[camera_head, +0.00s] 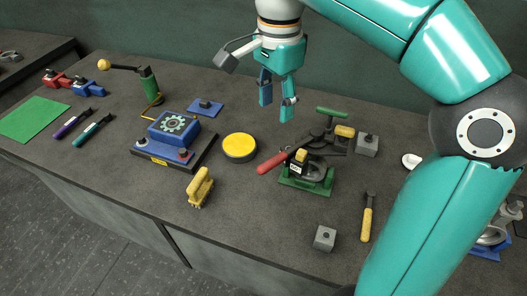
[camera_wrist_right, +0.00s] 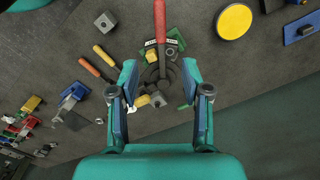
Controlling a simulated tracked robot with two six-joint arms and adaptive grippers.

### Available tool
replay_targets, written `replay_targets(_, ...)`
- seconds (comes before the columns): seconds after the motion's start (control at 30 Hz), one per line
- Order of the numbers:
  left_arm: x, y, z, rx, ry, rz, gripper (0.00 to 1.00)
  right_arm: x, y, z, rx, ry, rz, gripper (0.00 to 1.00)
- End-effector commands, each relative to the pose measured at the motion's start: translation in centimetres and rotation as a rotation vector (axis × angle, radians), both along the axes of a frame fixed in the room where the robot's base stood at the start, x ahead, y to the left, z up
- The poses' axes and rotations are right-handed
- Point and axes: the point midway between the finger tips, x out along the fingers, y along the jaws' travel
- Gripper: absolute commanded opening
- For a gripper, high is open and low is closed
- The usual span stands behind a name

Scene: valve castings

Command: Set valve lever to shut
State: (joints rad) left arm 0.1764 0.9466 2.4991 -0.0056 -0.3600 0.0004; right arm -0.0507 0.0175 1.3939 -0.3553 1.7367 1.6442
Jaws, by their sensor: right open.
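The valve (camera_head: 307,177) has a green base and stands on the bench right of centre. Its red-handled lever (camera_head: 271,162) sticks out to the left in the head view. In the right wrist view the red lever (camera_wrist_right: 160,22) points up toward the top edge, with the dark valve body below it. My right gripper (camera_head: 276,108) is open and empty, above the bench and behind the valve; its fingers point down. In the wrist view the open fingers (camera_wrist_right: 159,68) frame the valve area, apart from the lever. My left gripper is not in view.
A yellow round tin (camera_head: 239,147) lies left of the lever. A yellow-handled brush (camera_head: 200,187) is in front of it. A grey block (camera_head: 325,238) and a yellow-handled tool (camera_head: 367,217) lie to the right. A blue boxed device (camera_head: 174,134) stands further left.

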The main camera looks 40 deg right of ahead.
Motion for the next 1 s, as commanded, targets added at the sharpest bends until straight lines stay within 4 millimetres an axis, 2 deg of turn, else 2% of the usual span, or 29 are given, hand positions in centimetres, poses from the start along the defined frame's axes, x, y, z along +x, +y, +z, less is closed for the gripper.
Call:
replay_targets(0.6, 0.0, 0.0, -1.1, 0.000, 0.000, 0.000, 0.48, 0.6, 0.7, -12.4, 0.002, 0.006, 0.020, 0.48)
replay_targets(0.8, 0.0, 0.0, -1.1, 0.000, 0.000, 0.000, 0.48, 0.6, 0.7, -14.8, 0.000, 0.004, 0.020, 0.48)
replay_targets(1.0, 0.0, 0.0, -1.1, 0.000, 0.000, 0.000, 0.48, 0.6, 0.7, -15.6, 0.000, 0.002, 0.021, 0.48)
